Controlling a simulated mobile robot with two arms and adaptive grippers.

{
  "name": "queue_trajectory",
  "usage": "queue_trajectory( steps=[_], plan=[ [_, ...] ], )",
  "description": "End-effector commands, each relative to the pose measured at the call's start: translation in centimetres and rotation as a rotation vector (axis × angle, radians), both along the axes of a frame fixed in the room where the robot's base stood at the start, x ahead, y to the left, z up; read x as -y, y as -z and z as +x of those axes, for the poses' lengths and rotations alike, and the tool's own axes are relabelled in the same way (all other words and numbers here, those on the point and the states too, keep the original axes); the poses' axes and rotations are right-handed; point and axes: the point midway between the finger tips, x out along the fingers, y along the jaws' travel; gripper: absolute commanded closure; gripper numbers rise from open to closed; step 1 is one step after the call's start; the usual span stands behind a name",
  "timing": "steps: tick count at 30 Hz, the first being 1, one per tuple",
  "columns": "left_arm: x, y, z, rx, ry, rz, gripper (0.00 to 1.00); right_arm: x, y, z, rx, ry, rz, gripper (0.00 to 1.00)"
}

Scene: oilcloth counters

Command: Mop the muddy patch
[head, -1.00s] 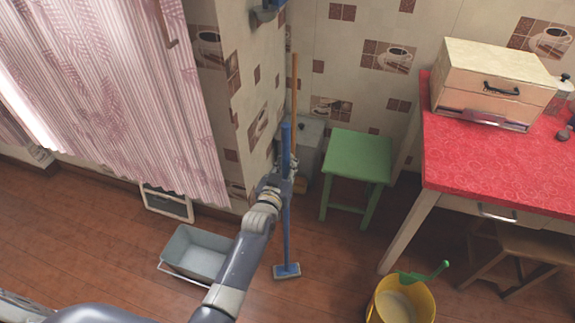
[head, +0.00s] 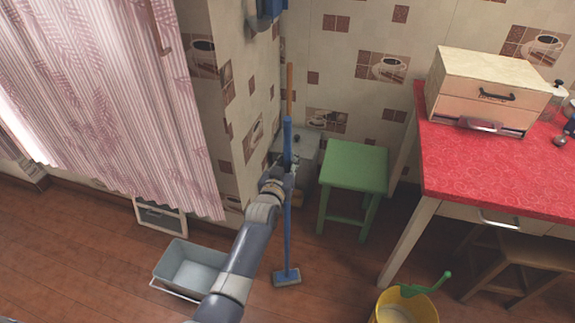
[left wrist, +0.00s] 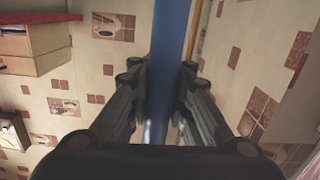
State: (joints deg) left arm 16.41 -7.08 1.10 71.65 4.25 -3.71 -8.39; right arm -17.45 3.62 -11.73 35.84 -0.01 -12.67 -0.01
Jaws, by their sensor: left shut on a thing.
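A mop with a blue pole (head: 287,220) stands nearly upright, its flat blue-and-grey head (head: 287,278) low at the wooden floor. I cannot tell whether the head touches the floor. My left gripper (head: 287,172) is shut on the pole partway up. In the left wrist view the blue pole (left wrist: 172,60) runs between the two fingers (left wrist: 160,100). No muddy patch shows in these views. My right gripper is not in view.
A grey tub (head: 190,268) lies on the floor left of my arm. A green stool (head: 356,168) stands right of the mop. A yellow bucket (head: 425,310) is at the front right, near the red-topped table (head: 450,165). A pink curtain (head: 100,110) hangs left.

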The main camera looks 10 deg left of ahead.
Motion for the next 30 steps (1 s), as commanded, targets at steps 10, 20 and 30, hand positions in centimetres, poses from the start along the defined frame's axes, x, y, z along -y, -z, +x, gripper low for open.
queue_trajectory(
  steps=[10,20,30],
  plan=[
    [0.1,-0.1,1.5,0.004,0.000,-0.001,1.00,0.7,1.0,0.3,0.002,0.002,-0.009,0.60],
    [0.0,0.1,2.4,0.004,0.000,0.000,1.00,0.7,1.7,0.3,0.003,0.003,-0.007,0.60],
    [0.0,-0.1,3.4,0.002,0.000,0.000,1.00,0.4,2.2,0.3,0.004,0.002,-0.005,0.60]
  ],
)
